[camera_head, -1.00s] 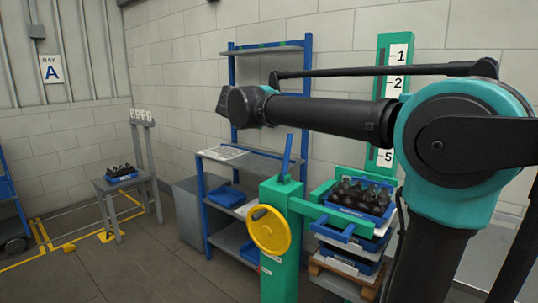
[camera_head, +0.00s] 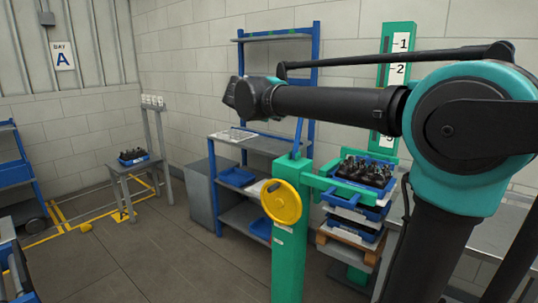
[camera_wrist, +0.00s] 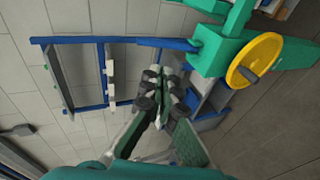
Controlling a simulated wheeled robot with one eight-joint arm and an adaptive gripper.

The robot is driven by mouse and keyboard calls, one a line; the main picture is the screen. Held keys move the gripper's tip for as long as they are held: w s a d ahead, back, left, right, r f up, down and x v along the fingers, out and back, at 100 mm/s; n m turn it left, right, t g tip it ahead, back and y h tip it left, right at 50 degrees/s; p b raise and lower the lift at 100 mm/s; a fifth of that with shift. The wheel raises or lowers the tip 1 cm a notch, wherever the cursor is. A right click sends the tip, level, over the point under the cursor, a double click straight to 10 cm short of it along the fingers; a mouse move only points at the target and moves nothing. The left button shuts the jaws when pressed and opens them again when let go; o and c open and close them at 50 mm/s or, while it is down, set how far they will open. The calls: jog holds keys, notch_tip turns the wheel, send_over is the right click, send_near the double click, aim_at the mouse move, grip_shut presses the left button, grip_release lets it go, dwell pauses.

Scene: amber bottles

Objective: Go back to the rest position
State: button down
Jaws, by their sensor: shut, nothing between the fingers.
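My gripper (camera_wrist: 158,92) shows in the wrist view with its fingers drawn together and nothing held between them. In the head view my arm reaches across to the left, and its dark wrist end is in front of the blue shelf rack; the fingers cannot be made out there. Dark bottles (camera_head: 365,170) stand in a blue crate (camera_head: 357,188) on a stack at the right. More dark bottles (camera_head: 130,154) stand in a small blue tray (camera_head: 134,162) on a grey table at the far left.
A green post (camera_head: 289,250) with a yellow handwheel (camera_head: 282,202) stands beside the crate stack; the wheel also shows in the wrist view (camera_wrist: 254,60). The blue-framed rack (camera_head: 216,195) and a grey cabinet (camera_head: 200,190) stand by the wall. Open floor (camera_head: 160,245) lies at left.

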jog(key=s+d+f+m+g+y, duration=0.1)
jog(key=s+d+f+m+g, duration=0.1)
jog(key=s+d+f, duration=0.45)
jog(key=s+d+f+m+g, duration=0.2)
jog(key=d+f, duration=0.1)
jog(key=f, duration=0.7)
jog(key=s+d+f+m+g+y, duration=0.15)
jog(key=s+d+f, duration=0.3)
jog(key=f, duration=0.45)
jog(key=s+d+f+m+g+y, duration=0.2)
jog(key=s+f+m, duration=0.4)
jog(key=s+f, duration=1.1)
jog(key=shift+s+f+y, duration=0.3)
jog(key=shift+s+y, duration=0.3)
jog(key=shift+y, duration=0.25)
